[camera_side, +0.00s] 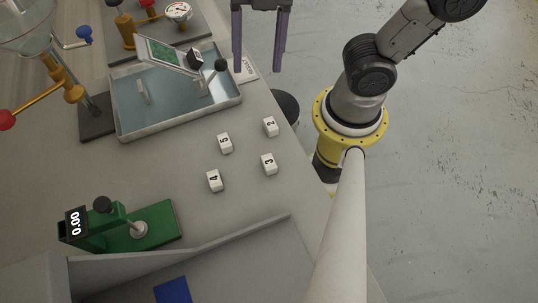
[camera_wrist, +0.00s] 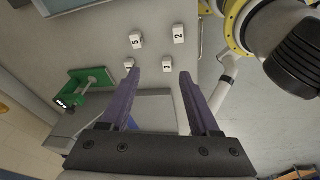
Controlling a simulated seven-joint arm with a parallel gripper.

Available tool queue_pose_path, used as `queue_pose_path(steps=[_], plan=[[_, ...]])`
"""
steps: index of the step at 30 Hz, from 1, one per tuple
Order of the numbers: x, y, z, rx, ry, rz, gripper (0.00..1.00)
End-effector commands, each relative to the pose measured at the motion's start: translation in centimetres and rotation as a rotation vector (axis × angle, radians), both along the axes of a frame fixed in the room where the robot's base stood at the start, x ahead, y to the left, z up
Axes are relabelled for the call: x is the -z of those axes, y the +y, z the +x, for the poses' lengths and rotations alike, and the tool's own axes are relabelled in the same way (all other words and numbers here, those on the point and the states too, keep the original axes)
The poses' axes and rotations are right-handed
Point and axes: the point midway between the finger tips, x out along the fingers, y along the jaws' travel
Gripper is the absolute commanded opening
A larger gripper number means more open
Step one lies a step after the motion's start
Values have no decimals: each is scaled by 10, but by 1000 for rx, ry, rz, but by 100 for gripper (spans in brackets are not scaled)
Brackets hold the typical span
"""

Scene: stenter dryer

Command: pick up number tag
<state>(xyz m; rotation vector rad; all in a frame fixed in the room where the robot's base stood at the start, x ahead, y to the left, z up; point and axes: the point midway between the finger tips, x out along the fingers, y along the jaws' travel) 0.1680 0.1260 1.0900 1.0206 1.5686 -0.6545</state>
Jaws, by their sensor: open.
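Several small white number tags stand apart on the grey table: tag 5 (camera_side: 225,143), tag 2 (camera_side: 270,126), tag 3 (camera_side: 269,163) and tag 4 (camera_side: 215,180). My gripper (camera_side: 257,70) is at the top of the side view with its two purple fingers spread and nothing between them. In the wrist view my gripper (camera_wrist: 160,77) is open, with tag 3 (camera_wrist: 168,65) showing between the fingertips. Tag 5 (camera_wrist: 136,41) and tag 2 (camera_wrist: 179,34) lie beyond. Tag 4 (camera_wrist: 129,64) is partly hidden by the left finger.
A metal-rimmed tray (camera_side: 180,122) with a tilted panel (camera_side: 167,53) lies behind the tags. A green device (camera_side: 150,227) with a 0.00 display stands at front left. A grey raised-edge tray (camera_side: 230,262) holds a blue piece (camera_side: 172,291). Table around the tags is clear.

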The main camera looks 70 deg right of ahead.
Motion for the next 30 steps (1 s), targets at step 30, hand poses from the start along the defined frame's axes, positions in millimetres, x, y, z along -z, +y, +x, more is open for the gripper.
queue_pose_path(steps=[30], plan=[[107,66,-37,-247,116,-24,62]])
